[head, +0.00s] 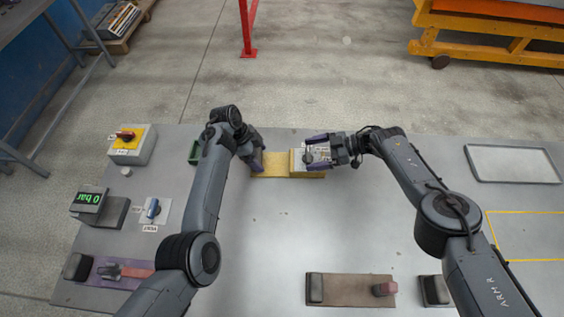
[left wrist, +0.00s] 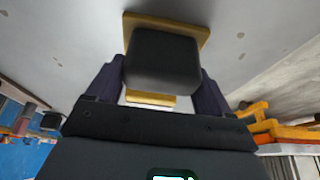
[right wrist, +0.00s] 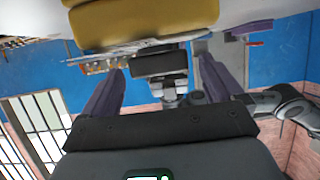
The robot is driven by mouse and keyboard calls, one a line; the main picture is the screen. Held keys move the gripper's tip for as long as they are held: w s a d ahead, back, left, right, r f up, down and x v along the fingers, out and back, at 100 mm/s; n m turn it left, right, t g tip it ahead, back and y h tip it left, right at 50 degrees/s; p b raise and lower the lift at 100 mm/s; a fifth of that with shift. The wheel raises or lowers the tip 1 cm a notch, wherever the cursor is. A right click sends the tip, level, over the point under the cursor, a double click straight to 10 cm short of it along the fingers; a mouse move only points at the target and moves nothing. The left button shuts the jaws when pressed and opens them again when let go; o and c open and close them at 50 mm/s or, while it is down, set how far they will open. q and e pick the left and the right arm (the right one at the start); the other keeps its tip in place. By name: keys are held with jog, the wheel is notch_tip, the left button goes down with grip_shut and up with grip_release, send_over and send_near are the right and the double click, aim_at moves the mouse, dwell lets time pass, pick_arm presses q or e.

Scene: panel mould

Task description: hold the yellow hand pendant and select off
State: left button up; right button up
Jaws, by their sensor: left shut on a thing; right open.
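The yellow hand pendant (head: 272,170) is at the top centre of the head view, near the table's far edge. My left gripper (head: 256,158) is at its left end. In the left wrist view its fingers are shut on the pendant's dark grip block (left wrist: 165,62), with yellow plate (left wrist: 196,30) behind it. A pale face plate (head: 298,156) with a small dark knob (head: 308,157) is on the pendant's right part. My right gripper (head: 319,152) is open, its fingers either side of that plate. The selector's setting is too small to read. The yellow body (right wrist: 145,25) fills the right wrist view's top.
A yellow box with a red switch (head: 128,138), a display reading 0 bar (head: 88,200) and a blue switch (head: 153,210) stand at the left. A brown board (head: 350,291) lies at the front and a grey tray (head: 515,163) at the right. The table's middle is clear.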

jog(key=v, duration=1)
jog(key=shift+r, duration=0.1)
pick_arm(q)
jog(key=o, duration=1.3)
jog(key=shift+r, duration=0.1)
